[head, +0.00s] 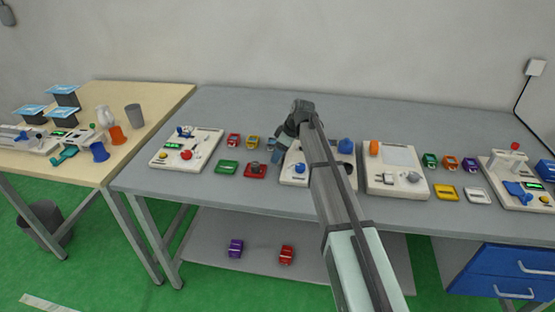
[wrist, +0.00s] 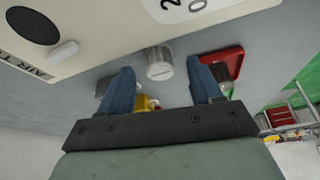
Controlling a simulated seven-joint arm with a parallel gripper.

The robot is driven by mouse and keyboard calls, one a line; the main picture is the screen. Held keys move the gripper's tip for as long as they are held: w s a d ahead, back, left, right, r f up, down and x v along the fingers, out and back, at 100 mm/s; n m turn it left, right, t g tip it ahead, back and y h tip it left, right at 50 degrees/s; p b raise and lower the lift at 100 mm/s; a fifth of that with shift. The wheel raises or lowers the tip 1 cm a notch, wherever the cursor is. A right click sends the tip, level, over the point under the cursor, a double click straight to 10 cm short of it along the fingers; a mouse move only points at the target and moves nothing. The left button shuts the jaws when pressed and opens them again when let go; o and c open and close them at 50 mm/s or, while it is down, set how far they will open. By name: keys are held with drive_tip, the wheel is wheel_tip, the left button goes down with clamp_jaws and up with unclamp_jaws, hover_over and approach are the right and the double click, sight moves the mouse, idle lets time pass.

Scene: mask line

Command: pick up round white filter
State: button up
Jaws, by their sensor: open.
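The round white filter (wrist: 159,62) is a short pale cylinder in the wrist view. It appears on the grey bench top, between and just beyond my fingertips. My gripper (wrist: 159,76) is open, with one blue finger to each side of the filter's line of sight. I see no clear contact, and the exact gap is hard to judge. In the head view my gripper (head: 277,155) points down at the left edge of the middle station. I cannot make out the filter there; my gripper and arm cover that spot.
The middle station (head: 293,180) stands close beside my gripper. A red part (head: 255,170) lies to the left, also visible in the wrist view (wrist: 232,62). A yellow part (head: 252,142) lies behind. Bare bench top (head: 210,192) is at front left.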

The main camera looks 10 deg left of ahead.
drive_tip(key=shift+a+f, duration=0.1)
drive_tip(key=shift+f, duration=0.2)
drive_tip(key=shift+c, duration=0.4)
drive_tip(key=c, duration=1)
